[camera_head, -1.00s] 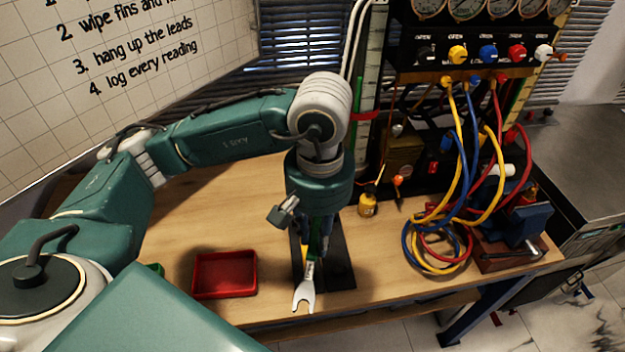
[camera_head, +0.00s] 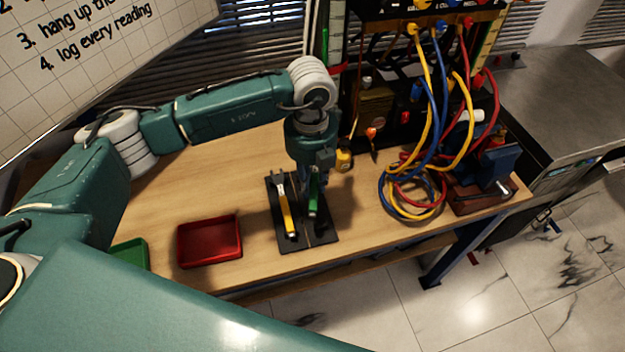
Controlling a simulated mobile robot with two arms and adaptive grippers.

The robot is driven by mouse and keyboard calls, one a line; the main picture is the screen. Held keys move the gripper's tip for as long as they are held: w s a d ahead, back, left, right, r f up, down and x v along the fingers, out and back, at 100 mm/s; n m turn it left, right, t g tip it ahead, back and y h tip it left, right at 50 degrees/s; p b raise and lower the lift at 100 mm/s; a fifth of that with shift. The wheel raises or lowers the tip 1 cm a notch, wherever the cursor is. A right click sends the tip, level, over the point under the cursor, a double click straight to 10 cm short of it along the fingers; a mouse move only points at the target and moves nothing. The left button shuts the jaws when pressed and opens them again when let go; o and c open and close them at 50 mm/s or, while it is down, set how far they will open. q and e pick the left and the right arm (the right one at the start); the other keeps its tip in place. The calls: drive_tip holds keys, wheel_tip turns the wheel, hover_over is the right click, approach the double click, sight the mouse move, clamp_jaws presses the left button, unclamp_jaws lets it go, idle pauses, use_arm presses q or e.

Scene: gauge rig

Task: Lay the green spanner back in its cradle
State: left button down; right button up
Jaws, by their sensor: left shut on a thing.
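The green spanner (camera_head: 314,195) is in my left gripper (camera_head: 311,180), which is shut on it over the right half of a black board (camera_head: 272,193) on the bench. Its green handle points toward the front edge; its head is hidden behind the gripper. I cannot tell whether the spanner touches the board. A yellow-handled spanner (camera_head: 285,212) lies on the board's left half, its grey head at the back. A small dark piece (camera_head: 321,228) shows on the board just in front of the green handle. My right gripper is not in view.
A red tray (camera_head: 209,241) and a green tray (camera_head: 130,256) stand left of the board. A yellow bottle (camera_head: 343,160) stands behind it to the right. Coiled hoses (camera_head: 412,200) and a blue vise (camera_head: 495,166) are farther right.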

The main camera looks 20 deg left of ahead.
use_arm(q)
drive_tip(key=n, duration=0.1)
drive_tip(key=w+f+n, duration=0.1)
drive_tip(key=n, duration=0.1)
drive_tip(key=shift+n, duration=0.3)
drive_tip(key=shift+s+f, duration=0.1)
drive_tip(key=shift+s+f, duration=0.1)
drive_tip(key=shift+f, duration=0.05)
drive_tip(key=shift+f+b, duration=2.3)
drive_tip(key=shift+f, duration=0.25)
drive_tip(key=shift+f+b, duration=0.75)
drive_tip(key=shift+b, duration=0.15)
drive_tip(key=c, duration=1.4)
unclamp_jaws()
